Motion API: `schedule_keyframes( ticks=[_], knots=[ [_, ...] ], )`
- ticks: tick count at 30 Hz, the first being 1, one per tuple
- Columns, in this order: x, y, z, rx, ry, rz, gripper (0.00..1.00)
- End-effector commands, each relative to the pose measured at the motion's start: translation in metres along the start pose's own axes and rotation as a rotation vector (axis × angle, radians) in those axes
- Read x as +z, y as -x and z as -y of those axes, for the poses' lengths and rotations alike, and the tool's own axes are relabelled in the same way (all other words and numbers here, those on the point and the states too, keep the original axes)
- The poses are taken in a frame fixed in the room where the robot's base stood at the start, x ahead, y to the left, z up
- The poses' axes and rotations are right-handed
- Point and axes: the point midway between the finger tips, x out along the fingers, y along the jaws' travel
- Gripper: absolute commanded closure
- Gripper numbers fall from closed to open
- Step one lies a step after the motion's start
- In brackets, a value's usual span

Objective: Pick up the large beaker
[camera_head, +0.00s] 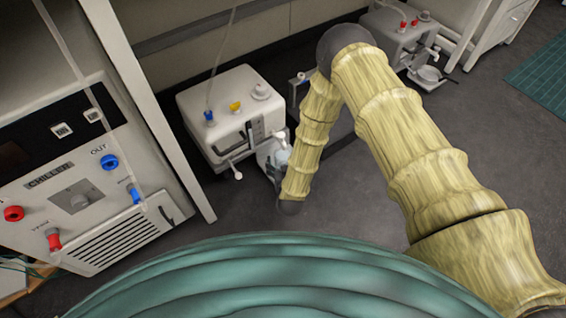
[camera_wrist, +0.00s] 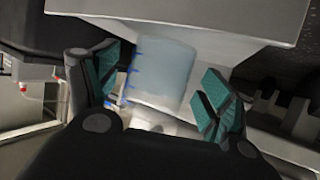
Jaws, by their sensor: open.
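In the wrist view a large beaker (camera_wrist: 165,72), translucent pale blue with blue marks along its left side, stands between the two fingers of my gripper (camera_wrist: 160,96). The teal finger pads are spread apart, with a visible gap on each side of the beaker. My gripper is open. In the head view a small part of what looks like the beaker (camera_head: 282,157) shows beside the white machine, mostly hidden behind my arm. My gripper is hidden there by my arm.
A white machine (camera_head: 232,108) with coloured knobs stands left of my arm. A chiller (camera_head: 75,185) with blue and red ports stands at the left. Another grey machine (camera_head: 392,40) is at the back. Dark floor (camera_head: 490,130) at the right is clear.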

Motion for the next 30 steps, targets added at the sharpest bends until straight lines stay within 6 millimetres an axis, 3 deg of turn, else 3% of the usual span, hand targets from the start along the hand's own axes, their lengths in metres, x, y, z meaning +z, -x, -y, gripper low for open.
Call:
schedule_keyframes(
  ticks=[4, 13, 21, 24, 30],
  knots=[
    [0.002, -0.019, 0.0, 0.001, 0.0, -0.002, 0.19],
    [0.0, -0.022, 0.0, 0.0, 0.001, 0.0, 0.21],
    [0.0, -0.022, 0.0, 0.0, 0.0, 0.0, 0.7],
    [-0.001, -0.022, 0.0, 0.0, 0.0, -0.001, 0.78],
    [-0.001, -0.022, 0.0, 0.0, 0.0, -0.001, 0.78]
  ],
)
